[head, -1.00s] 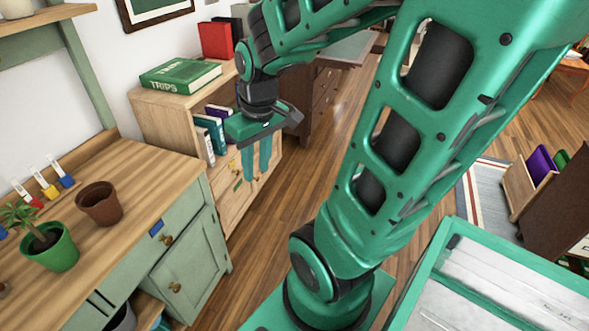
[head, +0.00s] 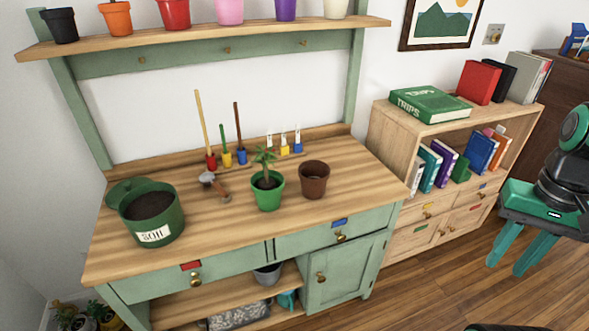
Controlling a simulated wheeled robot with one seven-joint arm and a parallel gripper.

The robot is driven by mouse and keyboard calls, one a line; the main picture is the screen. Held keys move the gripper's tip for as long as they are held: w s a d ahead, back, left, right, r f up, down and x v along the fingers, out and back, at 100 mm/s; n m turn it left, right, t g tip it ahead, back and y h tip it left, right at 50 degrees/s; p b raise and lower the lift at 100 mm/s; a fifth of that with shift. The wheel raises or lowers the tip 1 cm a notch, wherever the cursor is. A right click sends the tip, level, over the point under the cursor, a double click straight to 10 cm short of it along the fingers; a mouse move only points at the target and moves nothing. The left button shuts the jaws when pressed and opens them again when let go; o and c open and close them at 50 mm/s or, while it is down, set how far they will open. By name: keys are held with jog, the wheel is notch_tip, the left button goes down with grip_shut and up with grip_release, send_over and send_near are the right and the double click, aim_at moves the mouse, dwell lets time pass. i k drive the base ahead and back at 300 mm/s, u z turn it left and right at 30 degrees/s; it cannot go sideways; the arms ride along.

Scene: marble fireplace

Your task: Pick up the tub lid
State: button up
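A green tub (head: 152,222) labelled SOIL stands at the left end of the wooden bench top, with dark soil showing in its open mouth. A green rounded piece (head: 122,189) that looks like the tub lid shows at the tub's back left rim. I cannot tell whether it leans on the tub or lies behind it; the tub hides part of it. My gripper (head: 505,268) is at the far right, over the floor in front of the bookcase, far from the tub. Its two teal fingers point down, apart, with nothing between them.
The bench (head: 225,230) also holds a green potted plant (head: 268,195), an empty brown pot (head: 314,180), a small hand tool (head: 212,186) and a tool rack at the back. A shelf of pots (head: 220,40) hangs above. Wooden floor is clear before the bookcase (head: 402,130).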

aim_at(113, 198)
jog(key=u, duration=1.3)
